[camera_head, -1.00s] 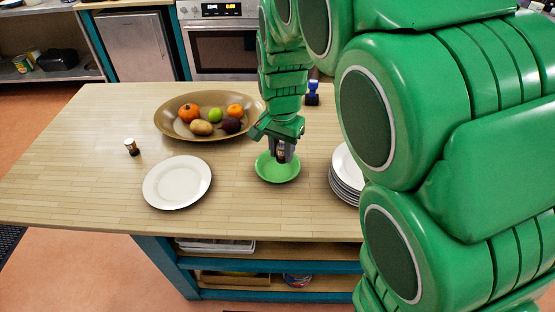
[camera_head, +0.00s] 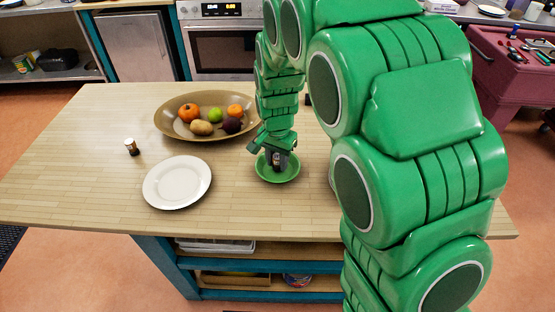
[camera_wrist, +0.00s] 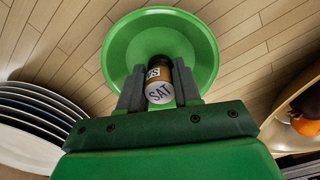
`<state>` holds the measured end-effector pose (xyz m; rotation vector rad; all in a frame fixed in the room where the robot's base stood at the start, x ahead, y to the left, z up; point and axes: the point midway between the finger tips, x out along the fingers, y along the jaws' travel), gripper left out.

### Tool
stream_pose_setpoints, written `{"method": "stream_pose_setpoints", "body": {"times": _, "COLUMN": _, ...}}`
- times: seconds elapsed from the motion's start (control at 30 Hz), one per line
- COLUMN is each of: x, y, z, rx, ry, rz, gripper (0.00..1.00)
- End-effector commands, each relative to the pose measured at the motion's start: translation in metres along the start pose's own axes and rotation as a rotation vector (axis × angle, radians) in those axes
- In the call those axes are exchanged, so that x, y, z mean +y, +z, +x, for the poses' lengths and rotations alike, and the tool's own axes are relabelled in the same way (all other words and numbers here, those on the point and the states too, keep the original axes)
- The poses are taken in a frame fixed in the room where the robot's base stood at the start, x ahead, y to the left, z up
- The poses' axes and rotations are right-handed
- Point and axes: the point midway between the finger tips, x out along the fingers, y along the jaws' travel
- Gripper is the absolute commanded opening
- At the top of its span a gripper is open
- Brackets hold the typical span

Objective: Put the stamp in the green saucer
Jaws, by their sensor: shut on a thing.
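The green saucer (camera_head: 290,175) sits on the wooden table in the head view, and its round bowl (camera_wrist: 130,45) fills the upper middle of the wrist view. My gripper (camera_head: 277,163) is low over the saucer. Its two dark fingers (camera_wrist: 160,92) are shut on a small brown cylinder with a white lettered end (camera_wrist: 160,92), which looks like a small jar. I cannot tell whether the cylinder touches the saucer. A blue, stamp-like thing stood behind my arm earlier; my arm now hides nearly all of it.
A white plate (camera_head: 177,182) lies left of the saucer. A brown bowl (camera_head: 167,127) with fruit and vegetables stands behind. A small dark jar (camera_head: 131,147) stands at the left. A stack of white plates (camera_wrist: 25,125) is close by, mostly hidden by my arm in the head view.

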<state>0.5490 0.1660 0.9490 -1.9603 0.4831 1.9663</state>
Motion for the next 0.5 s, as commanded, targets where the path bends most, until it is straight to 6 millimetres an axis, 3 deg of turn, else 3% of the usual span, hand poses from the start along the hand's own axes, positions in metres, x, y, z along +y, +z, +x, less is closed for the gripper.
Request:
{"method": "stream_pose_setpoints", "body": {"times": 0.37, "x": 0.0003, "y": 0.0002, "z": 0.0037, "rx": 0.000, "ry": 0.001, "rz": 0.000, "gripper": 0.01}}
{"method": "stream_pose_setpoints", "body": {"times": 0.4, "x": 0.0003, "y": 0.0002, "z": 0.0042, "rx": 0.000, "ry": 0.001, "rz": 0.000, "gripper": 0.34}}
{"method": "stream_pose_setpoints", "body": {"times": 0.5, "x": 0.0002, "y": 0.0002, "z": 0.0039, "rx": 0.000, "ry": 0.001, "rz": 0.000, "gripper": 0.49}}
